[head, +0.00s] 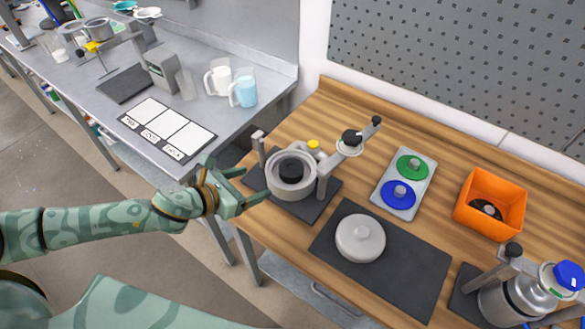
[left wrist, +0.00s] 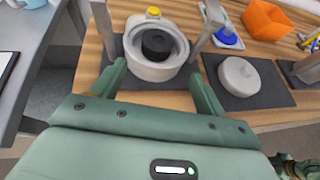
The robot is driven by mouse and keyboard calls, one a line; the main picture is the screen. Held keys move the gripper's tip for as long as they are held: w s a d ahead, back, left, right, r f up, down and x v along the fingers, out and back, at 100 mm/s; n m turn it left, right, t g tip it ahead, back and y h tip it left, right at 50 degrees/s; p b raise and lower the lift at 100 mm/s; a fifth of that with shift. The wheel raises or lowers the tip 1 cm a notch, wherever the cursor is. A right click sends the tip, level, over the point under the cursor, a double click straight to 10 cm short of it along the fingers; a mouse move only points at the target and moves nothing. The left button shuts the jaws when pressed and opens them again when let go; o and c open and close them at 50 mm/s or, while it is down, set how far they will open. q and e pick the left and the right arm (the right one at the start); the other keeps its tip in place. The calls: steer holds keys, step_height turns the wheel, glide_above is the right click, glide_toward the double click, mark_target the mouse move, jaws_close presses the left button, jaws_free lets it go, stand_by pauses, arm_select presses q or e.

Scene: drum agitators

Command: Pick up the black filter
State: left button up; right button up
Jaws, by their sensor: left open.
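The black filter (head: 291,170) is a short dark cylinder with a raised round top. It sits inside the open light-grey drum (head: 272,183) of the agitator at the table's left end. In the left wrist view the filter (left wrist: 157,44) shows in the drum (left wrist: 156,71), straight ahead of my fingers. My left gripper (head: 254,186) is open and empty, at the table's left edge, just left of the drum. In the left wrist view its fingers (left wrist: 158,78) stand apart on the near side of the drum. The filter's lower part is hidden by the drum.
The agitator's grey posts and raised arm (head: 327,170) stand beside the drum. A round grey lid (head: 360,238) lies on a dark mat. A tray (head: 417,169) holds green and blue discs. An orange bin (head: 491,202) and another agitator (head: 515,300) stand to the right.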

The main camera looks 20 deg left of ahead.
arm_select(q)
glide_toward(289, 169)
steer(key=x, duration=0.3)
steer(key=shift+d+f+b, duration=0.1)
steer(key=shift+d+b, duration=0.15)
steer(key=shift+b, duration=0.1)
steer(key=b+x, duration=0.1)
steer(key=x, duration=0.5)
steer(key=shift+w+a, duration=0.1)
steer(key=shift+w, duration=0.1)
arm_select(e)
steer(key=shift+w+f, duration=0.4)
steer(key=shift+f, duration=0.4)
steer(key=shift+a, duration=0.1)
arm_select(q)
steer(key=c, duration=0.7)
